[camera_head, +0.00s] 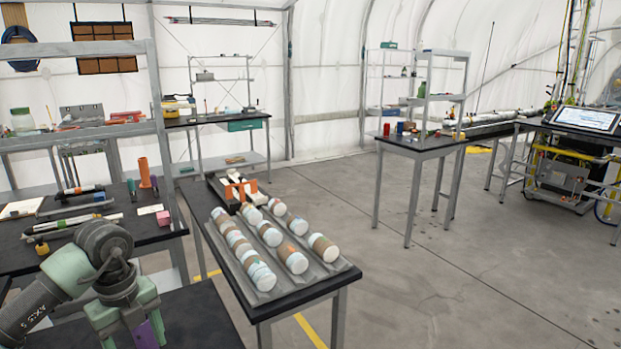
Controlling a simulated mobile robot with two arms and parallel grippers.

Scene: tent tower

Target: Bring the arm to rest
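My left arm comes in from the lower left, bent at a grey wrist joint. My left gripper (128,322) hangs pointing down over a black tabletop (200,318) at the bottom edge. I cannot tell whether that piece is part of the gripper or something held. The fingertips are not clearly visible, so its opening cannot be told. My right gripper is not in view.
Just right, a table (300,298) bears a grey tray (262,296) with several banded white cylinders. Behind it is an orange-and-black holder (240,190). A shelved bench (150,225) with tools stands at left. Another table (425,143) stands farther right. The grey floor (480,270) at right is clear.

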